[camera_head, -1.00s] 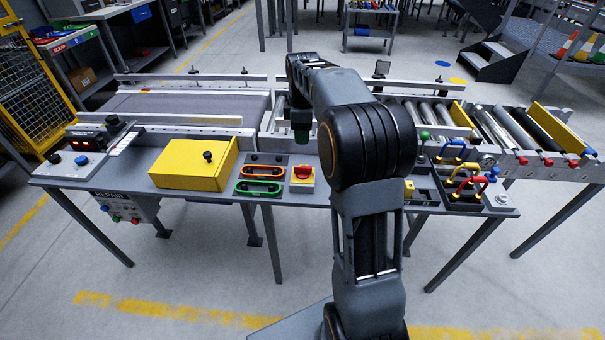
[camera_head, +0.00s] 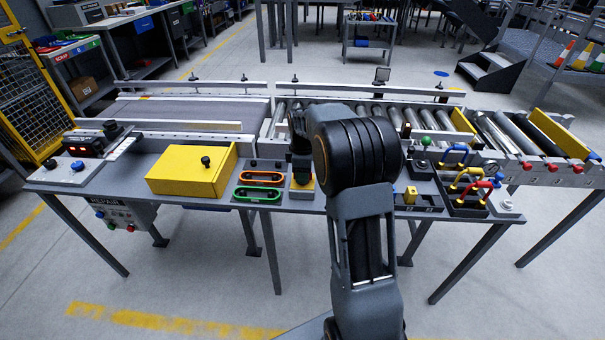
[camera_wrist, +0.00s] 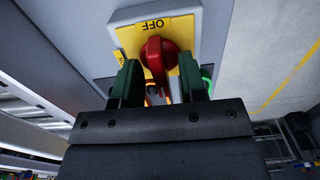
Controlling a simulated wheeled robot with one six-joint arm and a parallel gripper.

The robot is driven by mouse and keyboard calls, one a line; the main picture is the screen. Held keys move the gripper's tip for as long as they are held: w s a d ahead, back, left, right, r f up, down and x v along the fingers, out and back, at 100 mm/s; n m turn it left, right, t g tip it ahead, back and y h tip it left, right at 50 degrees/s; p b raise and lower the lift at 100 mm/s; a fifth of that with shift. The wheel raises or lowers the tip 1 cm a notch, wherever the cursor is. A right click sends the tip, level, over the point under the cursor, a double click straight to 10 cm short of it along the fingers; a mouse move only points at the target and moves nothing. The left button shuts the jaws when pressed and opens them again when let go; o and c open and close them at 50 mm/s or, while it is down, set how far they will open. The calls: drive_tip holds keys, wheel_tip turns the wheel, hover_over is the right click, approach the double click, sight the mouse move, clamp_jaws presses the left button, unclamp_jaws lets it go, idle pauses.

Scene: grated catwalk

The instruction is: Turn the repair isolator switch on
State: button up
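The repair isolator switch is a red rotary knob (camera_wrist: 159,58) on a yellow plate (camera_wrist: 187,32) set on a grey box. In the wrist view the word OFF shows upside down on the plate, and part of another marking shows at its left. My gripper (camera_wrist: 166,85) is open, with one dark green finger on each side of the knob's lower part. I cannot tell whether the fingers touch the knob. In the head view my gripper (camera_head: 301,172) is over the switch and hides the knob; a yellow edge of the plate (camera_head: 303,189) shows.
Left of the switch are an orange handle (camera_head: 262,176), a green handle (camera_head: 257,194) and a yellow box (camera_head: 190,170) with a black knob. On the right stand a tray of coloured handles (camera_head: 468,190) and a small yellow block (camera_head: 410,195). A roller conveyor (camera_head: 425,120) runs behind.

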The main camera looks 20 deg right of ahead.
clamp_jaws()
idle(0.4)
drive_tip(key=shift+m, duration=0.4)
drive_tip(key=m+p, duration=0.2)
drive_tip(key=shift+r+m, duration=0.1)
drive_tip(key=shift+m, duration=0.3)
drive_tip(key=m+p, duration=0.2)
drive_tip(key=m, duration=0.3)
drive_tip(key=shift+m, duration=0.3)
drive_tip(key=m+p, duration=0.1)
drive_tip(key=m, duration=0.3)
drive_tip(key=shift+p, duration=0.3)
drive_tip(key=m+p, duration=0.1)
drive_tip(key=m, duration=0.3)
drive_tip(key=shift+m, duration=0.5)
